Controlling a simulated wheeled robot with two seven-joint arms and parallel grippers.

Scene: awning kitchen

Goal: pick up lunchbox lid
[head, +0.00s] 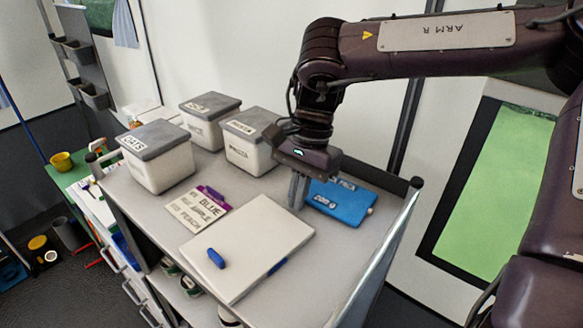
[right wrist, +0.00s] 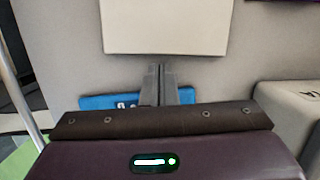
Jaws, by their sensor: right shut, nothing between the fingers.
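A pale, flat rectangular slab with rounded corners, which looks like the lunchbox lid (head: 250,240), lies on the grey cart top. A blue oval piece (head: 216,258) and a blue bar (head: 277,267) show at its near side. In the right wrist view the lid (right wrist: 167,25) fills the top middle. My right gripper (head: 297,205) points down just beyond the lid's far edge, shut and empty. Its fingertips (right wrist: 159,68) show close to the lid's edge; I cannot tell if they touch. My left gripper is not in view.
A blue pack (head: 340,202) lies right behind my right fingers. Lidded grey bins (head: 160,165) stand at the back. The cart's raised right rail (head: 385,245) bounds the top.

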